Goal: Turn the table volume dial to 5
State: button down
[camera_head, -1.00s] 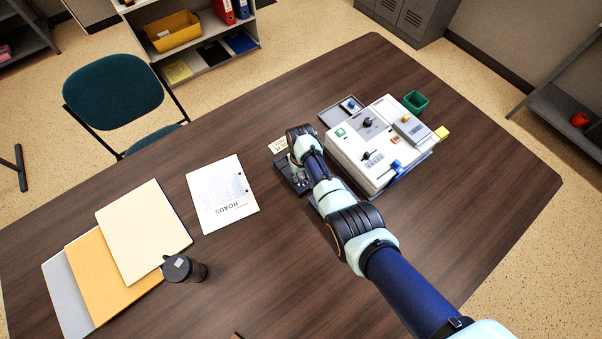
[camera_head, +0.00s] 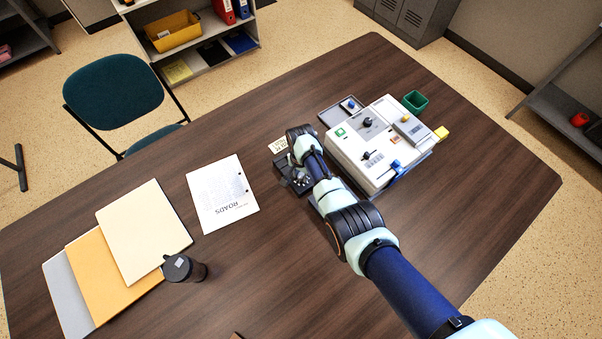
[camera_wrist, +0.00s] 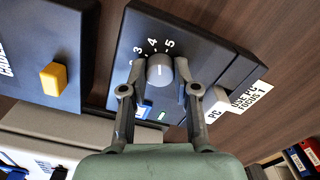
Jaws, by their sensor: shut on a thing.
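The volume dial (camera_wrist: 160,68) is a grey round knob with a white line on a dark control box (camera_wrist: 205,38); the numbers 3, 4 and 5 are printed along its far side. The white line points up, roughly between 4 and 5; I cannot tell its exact setting. My gripper (camera_wrist: 161,70) has one finger on each side of the dial and is shut on it. In the head view, the dark box (camera_head: 282,166) lies on the table under my gripper, and my wrist hides the dial.
A white label (camera_wrist: 250,97) and a pale switch marked PC are right of the dial. A dark panel with a yellow knob (camera_wrist: 53,79) is to the left. In the head view, a white console (camera_head: 345,150) stands close right of my arm. A paper sheet (camera_head: 222,195) lies left.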

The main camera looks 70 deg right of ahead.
aim_at(301, 175)
jog(key=m, duration=0.4)
jog(key=shift+m, duration=0.4)
dwell(0.4)
jog(key=c, duration=0.9)
grip_release()
jog(key=shift+o, duration=0.2)
notch_tip(301, 175, up, 12)
